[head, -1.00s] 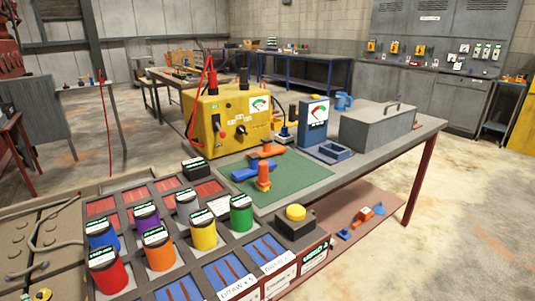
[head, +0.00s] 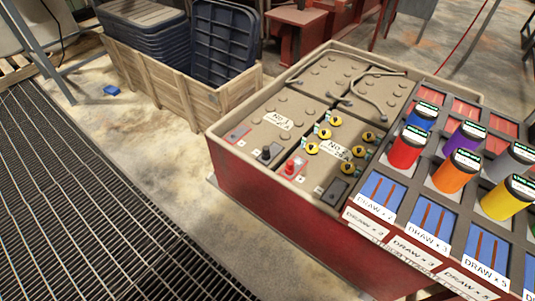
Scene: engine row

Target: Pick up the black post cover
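Two tan batteries sit side by side in a red-sided case (head: 255,195). The right one, labelled No. 2, has a flat black block (head: 335,190) at its front right corner, seemingly a black post cover. An upright red post (head: 290,167) stands at that battery's front left. I cannot tell for sure which black piece is the cover. My gripper is not in view.
Several yellow caps (head: 337,121) sit on the No. 2 battery. Grey cables lie on the batteries behind. Coloured cylinders (head: 457,170) stand in a grid rack at the right. A wooden crate (head: 185,90) with blue bins stands behind left. Black matting (head: 70,210) and bare floor lie at left.

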